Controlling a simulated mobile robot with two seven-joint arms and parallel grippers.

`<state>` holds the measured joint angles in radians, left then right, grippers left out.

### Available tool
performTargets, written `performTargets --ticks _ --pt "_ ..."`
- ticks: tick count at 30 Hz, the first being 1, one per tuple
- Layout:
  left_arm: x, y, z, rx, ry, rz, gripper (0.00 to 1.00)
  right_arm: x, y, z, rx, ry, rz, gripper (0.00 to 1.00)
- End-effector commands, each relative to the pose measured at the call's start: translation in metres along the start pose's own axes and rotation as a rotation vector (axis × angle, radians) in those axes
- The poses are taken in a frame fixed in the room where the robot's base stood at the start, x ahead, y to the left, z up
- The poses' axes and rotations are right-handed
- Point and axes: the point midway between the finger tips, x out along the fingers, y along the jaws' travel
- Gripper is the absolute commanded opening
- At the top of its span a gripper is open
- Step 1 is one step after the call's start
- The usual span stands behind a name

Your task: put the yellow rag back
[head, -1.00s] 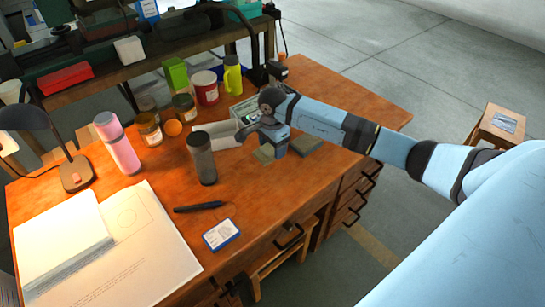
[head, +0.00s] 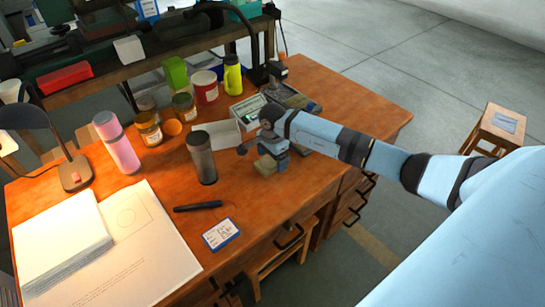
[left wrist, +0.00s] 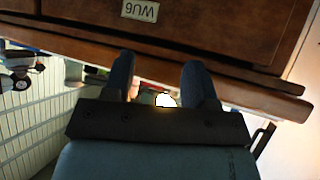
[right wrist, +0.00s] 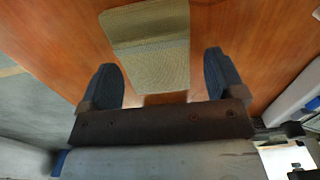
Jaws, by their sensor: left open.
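A folded khaki-yellow cloth, which I take for the yellow rag (head: 265,165), lies on the wooden desk near its front edge. In the right wrist view the same cloth (right wrist: 150,45) lies flat ahead of my right gripper (right wrist: 160,62), between the lines of its fingers. That gripper is open, its fingers wide apart and not closed on the cloth. In the head view the right gripper (head: 272,158) is low over the desk and hides part of the cloth. My left gripper (left wrist: 158,62) is open and empty, facing a brown drawer front; it is out of the head view.
A dark grey cylinder (head: 202,158) stands left of the right gripper. Jars, a pink bottle (head: 116,143) and a lamp stand further left. The desk's right end is clear.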

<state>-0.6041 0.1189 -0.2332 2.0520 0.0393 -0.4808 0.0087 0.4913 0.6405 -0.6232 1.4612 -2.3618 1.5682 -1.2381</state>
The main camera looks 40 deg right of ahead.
Motion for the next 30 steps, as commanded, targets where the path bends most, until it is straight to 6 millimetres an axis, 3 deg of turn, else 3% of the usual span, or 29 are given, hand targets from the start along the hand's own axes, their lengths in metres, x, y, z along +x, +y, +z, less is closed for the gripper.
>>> performTargets --ticks 11,24,30 --pt "-0.002 0.0 -0.003 -0.001 0.0 0.001 0.52 -0.012 -0.001 -0.001 -0.001 0.001 -0.002 0.88" --pt "-0.001 0.0 0.0 -0.001 -0.004 0.0 0.52 -0.1 -0.001 -0.001 0.0 0.001 -0.002 0.88" --pt "-0.001 0.0 0.001 -0.002 -0.004 0.0 0.52 -0.12 0.0 0.0 0.0 0.0 0.0 0.88"
